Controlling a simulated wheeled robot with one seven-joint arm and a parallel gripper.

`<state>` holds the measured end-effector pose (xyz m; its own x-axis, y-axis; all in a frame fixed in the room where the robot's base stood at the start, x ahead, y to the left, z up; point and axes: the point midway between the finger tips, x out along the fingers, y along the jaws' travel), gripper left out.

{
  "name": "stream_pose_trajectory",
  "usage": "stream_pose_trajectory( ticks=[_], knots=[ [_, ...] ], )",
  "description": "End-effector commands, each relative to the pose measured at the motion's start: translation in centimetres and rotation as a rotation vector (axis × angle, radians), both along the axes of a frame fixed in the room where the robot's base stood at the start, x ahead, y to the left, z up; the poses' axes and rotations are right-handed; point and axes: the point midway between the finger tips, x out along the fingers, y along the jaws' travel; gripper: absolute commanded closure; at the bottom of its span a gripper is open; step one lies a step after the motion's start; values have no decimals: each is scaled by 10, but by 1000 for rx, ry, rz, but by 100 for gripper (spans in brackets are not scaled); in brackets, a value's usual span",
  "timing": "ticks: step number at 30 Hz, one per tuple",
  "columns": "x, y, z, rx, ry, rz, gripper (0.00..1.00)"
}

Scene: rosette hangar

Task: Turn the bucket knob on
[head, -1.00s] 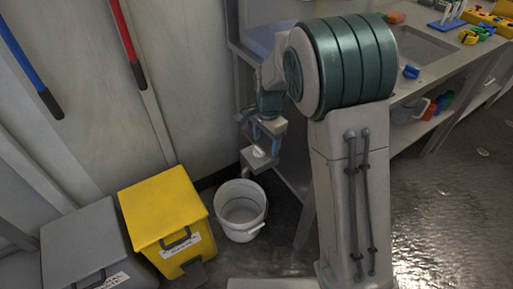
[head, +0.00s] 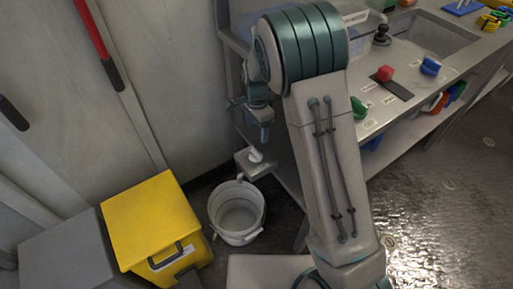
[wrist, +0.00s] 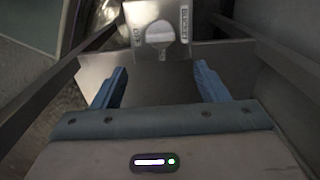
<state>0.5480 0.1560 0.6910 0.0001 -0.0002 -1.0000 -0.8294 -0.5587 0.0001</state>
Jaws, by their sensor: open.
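The bucket knob (wrist: 159,33) is a pale round knob with a bar across it, on a grey plate labelled "BUCKET" at the top of the wrist view. In the head view the small white knob (head: 255,156) sits on a plate above the white bucket (head: 214,208). My gripper (wrist: 161,72) is open and empty, its blue fingers spread to either side below the knob in the wrist picture and apart from it. In the head view my gripper (head: 252,117) hangs just above the plate, partly behind my arm.
A yellow bin (head: 150,215) and a grey bin (head: 60,255) stand left of the bucket along the wall. The steel counter (head: 405,68) on the right carries a red knob (head: 385,73) and a blue knob (head: 430,66). A dark floor lies to the right.

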Motion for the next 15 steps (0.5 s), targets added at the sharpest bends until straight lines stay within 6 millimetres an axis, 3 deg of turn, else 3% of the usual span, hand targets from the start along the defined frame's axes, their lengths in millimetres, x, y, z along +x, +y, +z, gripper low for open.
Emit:
stream_pose_trajectory(
  ticks=[1,9,15],
  knots=[
    [-1,2,-14,-1,4,3,33],
    [-1,2,-72,-1,4,4,33],
    [-1,1,-102,0,2,2,33]
  ],
)
